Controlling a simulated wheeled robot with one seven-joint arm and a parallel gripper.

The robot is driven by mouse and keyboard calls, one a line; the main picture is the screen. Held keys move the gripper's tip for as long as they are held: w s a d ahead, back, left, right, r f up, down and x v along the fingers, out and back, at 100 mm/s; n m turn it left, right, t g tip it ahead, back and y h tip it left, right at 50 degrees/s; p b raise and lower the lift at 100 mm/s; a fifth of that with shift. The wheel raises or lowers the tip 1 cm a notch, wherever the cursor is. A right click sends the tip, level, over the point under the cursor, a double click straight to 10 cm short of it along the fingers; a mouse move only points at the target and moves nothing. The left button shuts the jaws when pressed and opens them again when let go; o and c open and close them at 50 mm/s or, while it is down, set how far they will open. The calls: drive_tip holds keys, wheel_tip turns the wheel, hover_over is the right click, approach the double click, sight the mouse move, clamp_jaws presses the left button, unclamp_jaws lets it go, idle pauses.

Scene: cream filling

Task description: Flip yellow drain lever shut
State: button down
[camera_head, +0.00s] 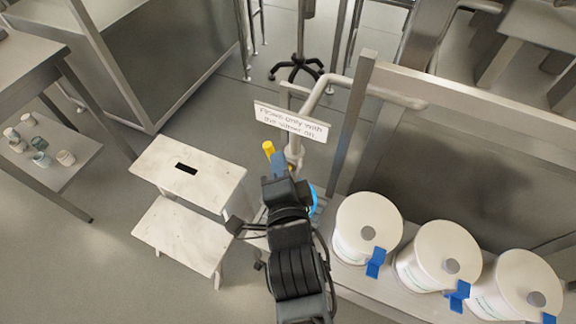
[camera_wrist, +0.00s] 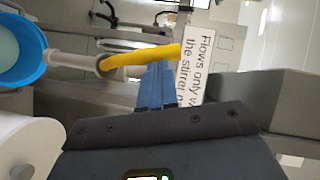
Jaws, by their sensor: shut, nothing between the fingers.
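The yellow drain lever (camera_head: 268,148) shows in the head view just beyond my fingertips, below the white sign. My gripper (camera_head: 278,160), with blue fingers, is shut with nothing between the fingers. Its fingertips (camera_wrist: 158,68) are right at the lever in the wrist view; I cannot tell whether they touch it. The pale pipe (camera_head: 296,140) stands behind the lever. My arm hides the lower part of the fitting.
The sign (camera_head: 291,122) hangs on the pipe and begins "Flows only". A blue-rimmed container (camera_wrist: 22,48) is at left in the wrist view. White lidded tubs (camera_head: 368,230) with blue clips stand at right. A white step stool (camera_head: 188,172) stands left of my arm.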

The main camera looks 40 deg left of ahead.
drive_tip(key=shift+s+a+n+g+h, duration=0.15)
drive_tip(key=shift+a+n+h, duration=0.25)
drive_tip(key=shift+a+n, duration=0.15)
drive_tip(key=shift+s+a+n+g+h, duration=0.1)
drive_tip(key=shift+a+n+g+h, duration=0.05)
drive_tip(key=shift+a+n+h, duration=0.4)
drive_tip(key=s+a+f+n+h+b, duration=0.1)
drive_tip(key=a+f+n+h+b, duration=0.2)
drive_tip(key=a+f+n+h, duration=0.3)
drive_tip(key=shift+s+a+n+h+b, duration=0.3)
drive_tip(key=shift+s+a+h+b, duration=0.1)
drive_tip(key=shift+h, duration=0.25)
drive_tip(key=shift+f, duration=0.1)
